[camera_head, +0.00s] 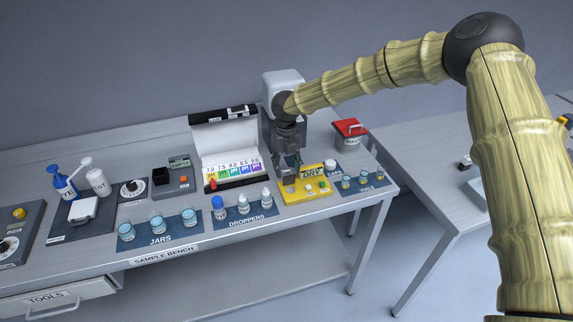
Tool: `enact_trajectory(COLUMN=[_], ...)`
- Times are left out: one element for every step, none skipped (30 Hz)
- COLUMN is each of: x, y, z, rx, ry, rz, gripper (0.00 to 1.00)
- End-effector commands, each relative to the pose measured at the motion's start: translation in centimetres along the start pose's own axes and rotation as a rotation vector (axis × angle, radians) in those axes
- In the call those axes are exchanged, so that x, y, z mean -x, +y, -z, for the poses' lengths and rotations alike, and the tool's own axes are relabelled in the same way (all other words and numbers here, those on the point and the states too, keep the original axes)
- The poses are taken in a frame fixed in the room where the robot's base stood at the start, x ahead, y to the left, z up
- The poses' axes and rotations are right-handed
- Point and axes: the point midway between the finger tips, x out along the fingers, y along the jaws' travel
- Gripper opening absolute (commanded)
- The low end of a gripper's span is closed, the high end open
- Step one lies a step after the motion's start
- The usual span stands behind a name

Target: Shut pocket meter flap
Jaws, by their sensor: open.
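No label that I can read says pocket meter. One candidate is a small dark grey device (171,182) at the middle back of the bench, with a black block, an orange button and a raised panel with a greenish display (179,162). I cannot tell for certain that this panel is its flap. My gripper (288,173) is open, pointing down, well to the right of that device. It is over or just behind the left part of a yellow tray (294,197). I cannot tell whether the fingers touch anything; no held object shows.
A white case with an open black-edged lid (224,134) and pH colour strip stands left of my gripper. Jars (156,225) and droppers (243,204) line the front. A red-lidded container (350,133) stands at the right. A second table (440,155) lies beyond a gap.

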Motion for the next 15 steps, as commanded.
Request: enact_trajectory(x=[-0.01,-0.01,-0.01,0.00,0.00,0.01,0.00,0.01,0.01,0.01,0.01,0.01,0.01,0.01,0.00], y=[0.00,0.00,0.00,0.00,0.01,0.00,0.00,0.00,0.00,0.00,0.00,-0.01,-0.01,-0.02,-0.03], z=[-0.01,-0.01,0.00,-0.01,0.00,0.00,0.00,0.00,0.00,0.00,0.00,0.00,0.00,0.00,0.00], rx=[0.000,0.000,0.000,0.000,0.000,0.000,0.000,0.000,0.000,0.000,0.000,0.000,0.000,0.000,0.000], ry=[0.000,0.000,0.000,0.000,0.000,0.000,0.000,0.000,0.000,0.000,0.000,0.000,0.000,0.000,-0.001], rz=[0.000,0.000,0.000,0.000,0.000,0.000,0.000,0.000,0.000,0.000,0.000,0.000,0.000,0.000,0.000], gripper=[0.45,0.45,0.45,0.45,0.45,0.40,0.34,0.29,0.21,0.16,0.10,0.10,0.10,0.10,0.10])
